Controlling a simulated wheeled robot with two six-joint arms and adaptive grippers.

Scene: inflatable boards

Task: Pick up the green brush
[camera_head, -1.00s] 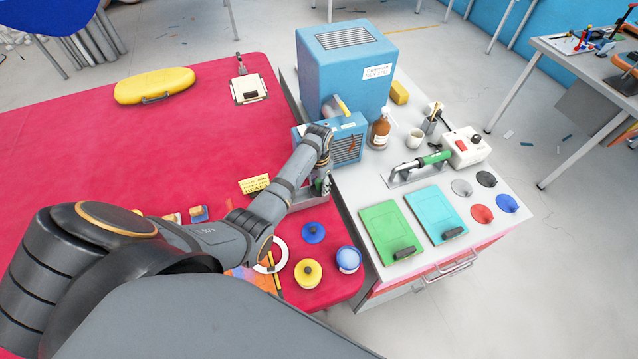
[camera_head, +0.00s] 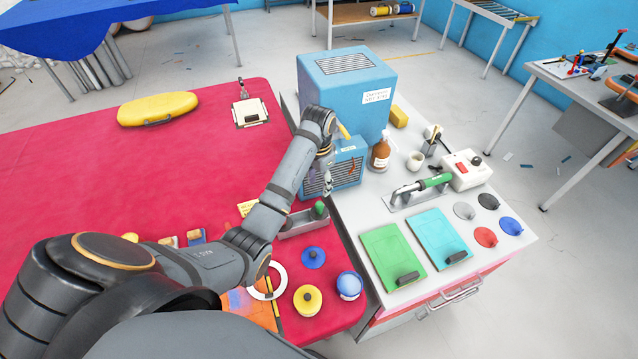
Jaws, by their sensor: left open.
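A small green item (camera_head: 319,208), which looks like the green brush, stands at the right end of a grey tray (camera_head: 292,230) on the red table. Its lower part is hidden by the tray wall. My left gripper (camera_head: 327,188) hangs above it, pointing down in front of the small blue box. The gripper is open and seems to hold nothing; its fingers are small and partly blurred into the background. My right gripper is not in view.
Several coloured lidded pots, including a yellow one (camera_head: 307,300), stand near the table corner.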

